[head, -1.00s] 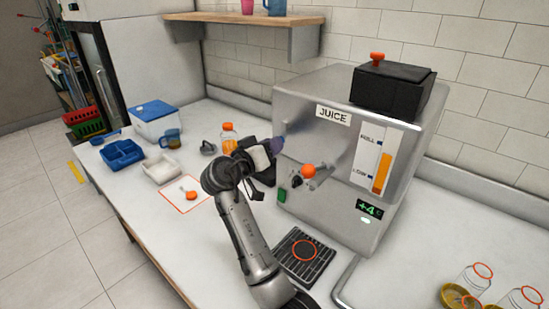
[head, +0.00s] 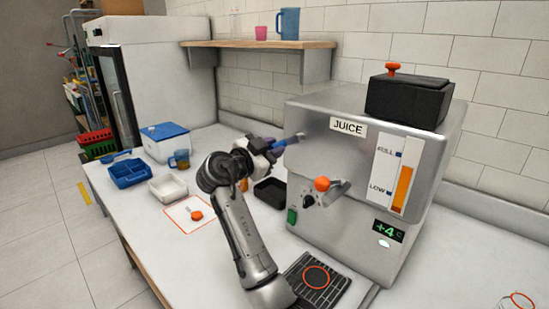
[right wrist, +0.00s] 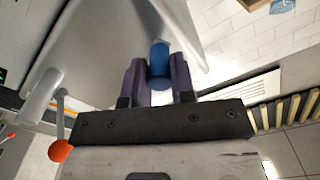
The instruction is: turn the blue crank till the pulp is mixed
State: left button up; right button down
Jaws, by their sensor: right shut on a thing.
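The steel juicer (head: 345,195) stands on the right part of the counter, with a JUICE label on its front. The blue crank (head: 279,145) sticks out at its left side on a short metal arm. My right gripper (head: 268,148) is shut on the blue crank handle. In the right wrist view, the blue handle (right wrist: 159,60) sits between the two dark fingers of my right gripper (right wrist: 157,78). The level gauge (head: 398,178) shows an orange column below FULL and above LOW. The pulp is inside the juicer and hidden. My left gripper is out of view.
An orange-knobbed tap lever (head: 322,184) juts from the juicer front, close to my right forearm. A drip grate (head: 318,282) lies below. A black bin (head: 270,192), white tray (head: 168,187) and blue tray (head: 130,172) stand left. A shelf (head: 262,44) hangs above.

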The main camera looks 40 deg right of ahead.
aim_at(272, 145)
jog(key=m, duration=0.1)
jog(key=r+m, duration=0.1)
jog(key=m, duration=0.1)
jog(key=shift+w+a+r+m+b, duration=0.1)
jog(key=shift+w+r+m+b, duration=0.1)
jog(key=shift+w+m+b, duration=0.1)
jog(key=r+m, duration=0.1)
jog(key=m, duration=0.1)
jog(key=r+m, duration=0.1)
jog(key=m, duration=0.1)
jog(key=shift+s+m, duration=0.1)
jog(key=shift+m, duration=0.2)
jog(key=m, duration=0.2)
jog(key=r+m, duration=0.1)
jog(key=shift+s+m+b, duration=0.25)
jog(key=shift+m+b, duration=0.05)
jog(key=shift+b, duration=0.05)
jog(key=m, duration=0.1)
jog(key=r+m, duration=0.1)
jog(key=m, duration=0.1)
jog(key=shift+s+m, duration=0.3)
jog(key=shift+s, duration=0.1)
jog(key=shift+s+d+r+m, duration=0.15)
jog(key=shift+d+m, duration=0.05)
jog(key=shift+m, duration=0.3)
jog(key=shift+b, duration=0.3)
